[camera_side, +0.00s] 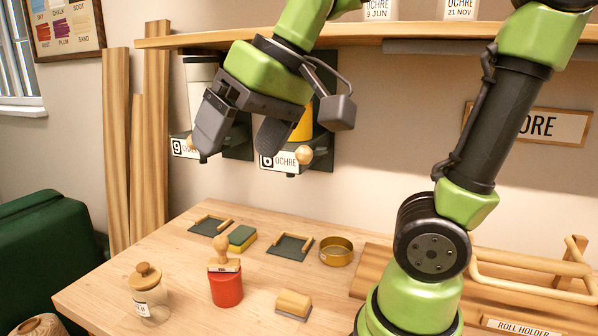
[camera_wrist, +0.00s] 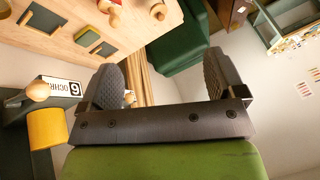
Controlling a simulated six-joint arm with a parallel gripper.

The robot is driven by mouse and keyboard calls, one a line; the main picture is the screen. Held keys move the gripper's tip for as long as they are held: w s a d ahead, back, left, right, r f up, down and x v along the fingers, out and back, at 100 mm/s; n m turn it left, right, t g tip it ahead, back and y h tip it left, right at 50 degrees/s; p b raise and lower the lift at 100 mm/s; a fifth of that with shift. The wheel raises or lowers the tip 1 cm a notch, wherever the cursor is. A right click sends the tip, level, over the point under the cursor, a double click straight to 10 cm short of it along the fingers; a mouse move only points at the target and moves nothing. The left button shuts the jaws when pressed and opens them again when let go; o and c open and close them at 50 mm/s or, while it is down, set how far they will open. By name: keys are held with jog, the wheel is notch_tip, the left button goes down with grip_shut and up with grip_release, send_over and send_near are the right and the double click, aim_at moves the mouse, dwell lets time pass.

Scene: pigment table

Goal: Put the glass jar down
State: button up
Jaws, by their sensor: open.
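The glass jar (camera_side: 152,304) stands upright on the wooden table at the front left. It is clear, with a wooden knobbed lid and a white label partly readable. My gripper (camera_side: 236,156) is open and empty, high above the table and well apart from the jar, in front of the wall dispensers. In the wrist view my gripper (camera_wrist: 163,65) shows its two dark ridged fingers spread with nothing between them. A round wooden piece at that view's top edge may be the jar's lid, but I cannot tell.
A red pot (camera_side: 227,288) with a wooden stamp on it stands right of the jar. A wooden block (camera_side: 293,304), a green-yellow sponge (camera_side: 242,238), dark trays (camera_side: 290,247) and a brass tin (camera_side: 337,251) lie around. A shelf (camera_side: 360,35) runs above. Bare tabletop surrounds the jar.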

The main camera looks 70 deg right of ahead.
jog(key=s+f+t, duration=0.1)
jog(key=s+f, duration=0.2)
jog(key=s, duration=0.4)
jog(key=shift+f+m+t, duration=0.3)
dwell(0.7)
